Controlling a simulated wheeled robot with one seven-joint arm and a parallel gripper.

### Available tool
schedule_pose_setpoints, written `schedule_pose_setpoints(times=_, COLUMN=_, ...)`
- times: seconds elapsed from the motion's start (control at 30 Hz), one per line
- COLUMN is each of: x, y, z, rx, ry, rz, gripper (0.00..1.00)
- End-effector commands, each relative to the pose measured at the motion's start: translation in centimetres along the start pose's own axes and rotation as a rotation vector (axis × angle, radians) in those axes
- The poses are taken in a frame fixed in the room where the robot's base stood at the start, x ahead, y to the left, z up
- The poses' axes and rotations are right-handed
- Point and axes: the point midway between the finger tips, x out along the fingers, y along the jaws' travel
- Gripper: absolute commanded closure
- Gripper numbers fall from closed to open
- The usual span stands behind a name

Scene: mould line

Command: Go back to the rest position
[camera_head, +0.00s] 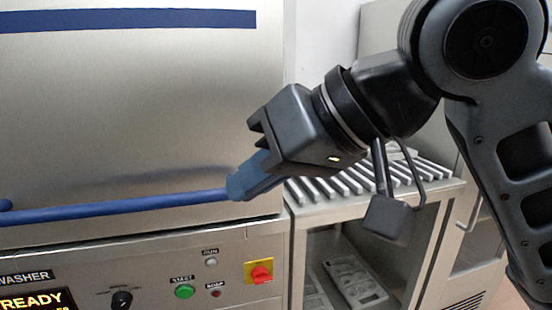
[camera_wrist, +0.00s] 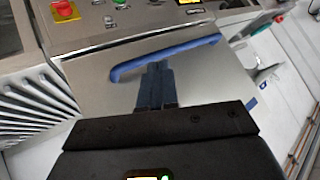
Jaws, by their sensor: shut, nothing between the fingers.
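My gripper (camera_head: 240,185) has blue-grey fingers closed together, with nothing held between them. In the head view its fingertips overlap the right end of a blue bar handle (camera_head: 120,207) on the washer's steel hood (camera_head: 130,100). My arm reaches in from the right. The fingers hide the bar's right end in the head view.
Below the bar is the washer's control panel (camera_head: 150,275), with a green start button (camera_head: 184,292), a red knob on a yellow plate (camera_head: 261,272) and a display reading READY (camera_head: 36,302). A roller table (camera_head: 330,190) stands to the right, partly behind my arm, with grey parts (camera_head: 352,280) underneath.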

Motion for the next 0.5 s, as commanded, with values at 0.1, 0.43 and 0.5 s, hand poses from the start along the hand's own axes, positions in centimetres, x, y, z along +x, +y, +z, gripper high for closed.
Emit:
schedule_pose_setpoints(times=0.1, x=1.1, y=-0.9, z=-0.5, rx=0.064, ry=0.116, rz=-0.109, gripper=1.00)
schedule_pose_setpoints(times=0.43, x=2.4, y=0.1, z=-0.7, rx=0.260, ry=0.457, rz=-0.261, gripper=1.00)
schedule_pose_setpoints(times=0.5, x=2.6, y=0.7, z=-0.2, rx=0.305, ry=0.524, rz=-0.267, gripper=1.00)
